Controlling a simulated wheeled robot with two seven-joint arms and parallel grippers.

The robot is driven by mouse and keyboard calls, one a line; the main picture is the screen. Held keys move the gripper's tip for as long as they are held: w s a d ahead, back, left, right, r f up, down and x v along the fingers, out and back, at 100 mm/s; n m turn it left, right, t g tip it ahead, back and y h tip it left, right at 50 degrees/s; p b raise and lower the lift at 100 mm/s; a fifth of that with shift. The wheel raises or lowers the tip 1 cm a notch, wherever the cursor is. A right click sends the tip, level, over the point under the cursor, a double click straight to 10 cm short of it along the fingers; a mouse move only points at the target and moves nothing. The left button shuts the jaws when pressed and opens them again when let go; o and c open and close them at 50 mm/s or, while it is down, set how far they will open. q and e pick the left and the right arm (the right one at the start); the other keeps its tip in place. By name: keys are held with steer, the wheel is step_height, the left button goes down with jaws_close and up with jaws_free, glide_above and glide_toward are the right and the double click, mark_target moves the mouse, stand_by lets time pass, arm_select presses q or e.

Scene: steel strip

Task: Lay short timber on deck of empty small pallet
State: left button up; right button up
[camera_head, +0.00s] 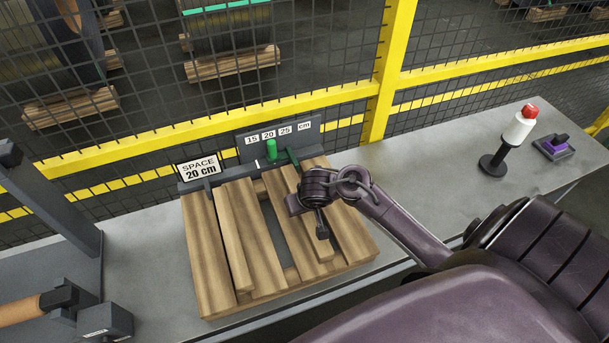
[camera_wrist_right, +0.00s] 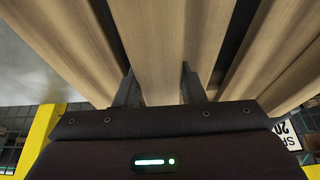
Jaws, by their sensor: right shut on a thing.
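The small wooden pallet (camera_head: 208,265) stands on the grey bench with its deck boards running away from me. A narrow short timber (camera_head: 233,240) lies along the left part of its deck. My right gripper (camera_head: 320,222) is over the right part of the deck, shut on a second short timber (camera_head: 292,215). In the right wrist view my right gripper's fingers (camera_wrist_right: 160,90) stand on either side of that timber (camera_wrist_right: 165,45). The timber lies lengthwise along the boards; I cannot tell whether it touches the deck. My left gripper is out of view.
A sign reading "SPACE 20 cm" (camera_head: 199,171) and a gauge plate marked 15, 20, 25 cm (camera_head: 300,133) stand behind the pallet, with green pegs (camera_head: 271,150). A red-topped lamp (camera_head: 519,127) and a purple-topped device (camera_head: 554,147) stand at right. Yellow mesh fence (camera_head: 385,70) runs behind.

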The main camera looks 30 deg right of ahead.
steer(key=shift+f, duration=0.45)
stand_by(0.4)
steer(key=o, duration=1.2)
steer(key=p+v, duration=0.2)
steer(key=v, duration=0.6)
steer(key=shift+p, duration=0.35)
steer(key=shift+f, duration=0.1)
